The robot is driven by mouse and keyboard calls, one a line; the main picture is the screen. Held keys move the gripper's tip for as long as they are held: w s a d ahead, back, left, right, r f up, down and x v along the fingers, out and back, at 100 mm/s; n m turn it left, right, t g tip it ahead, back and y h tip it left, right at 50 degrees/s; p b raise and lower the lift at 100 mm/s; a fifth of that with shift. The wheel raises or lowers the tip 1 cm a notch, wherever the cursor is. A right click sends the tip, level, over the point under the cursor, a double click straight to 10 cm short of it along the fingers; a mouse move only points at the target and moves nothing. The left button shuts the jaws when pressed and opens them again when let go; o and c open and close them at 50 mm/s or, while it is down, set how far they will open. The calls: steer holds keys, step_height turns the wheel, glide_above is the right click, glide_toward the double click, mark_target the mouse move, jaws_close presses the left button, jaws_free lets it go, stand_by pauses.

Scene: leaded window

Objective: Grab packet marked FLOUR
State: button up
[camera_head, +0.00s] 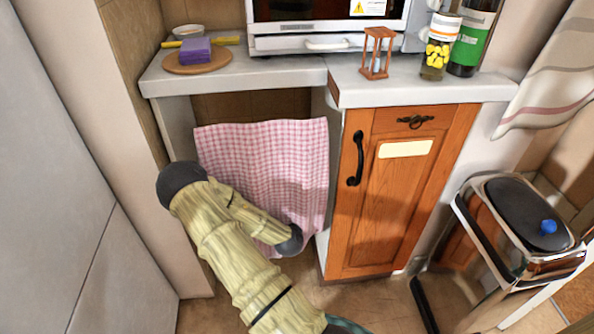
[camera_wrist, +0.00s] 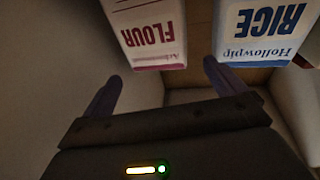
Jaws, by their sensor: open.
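The packet marked FLOUR (camera_wrist: 150,34) is white with dark red lettering and shows at the top of the wrist view. My gripper (camera_wrist: 164,72) is open, with its two dark fingers apart and nothing between them. The packet lies beyond the fingertips, above the gap and towards the left finger. I see no contact. The packet's upper part is cut off by the frame. In the head view neither my gripper nor the packet can be seen; my arm reaches to the pink checked cloth.
A packet marked RICE (camera_wrist: 258,32), white and blue, stands to the right of the flour. Pale walls close in on both sides. In the head view the checked cloth (camera_head: 262,165) hangs below the counter (camera_head: 290,72), beside a wooden cabinet door (camera_head: 392,195). A pedal bin (camera_head: 525,215) stands at right.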

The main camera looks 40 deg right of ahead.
mark_target(296, 167)
steer(key=shift+w+d, duration=0.25)
steer(key=shift+w+d+f+b, duration=0.1)
steer(key=shift+w+d+b, duration=0.15)
steer(key=shift+w+b, duration=0.05)
steer(key=w+d+b, duration=0.1)
steer(key=w+d, duration=0.1)
steer(key=shift+w+d+f+b, duration=0.15)
steer(key=shift+w+d+b, duration=0.1)
steer(key=shift+d+b, duration=0.1)
steer(key=shift+w+d, duration=0.25)
steer(key=shift+w, duration=0.1)
steer(key=shift+r, duration=0.2)
steer(key=shift+c, duration=0.3)
steer(key=c, duration=0.9)
steer(key=shift+c, duration=0.2)
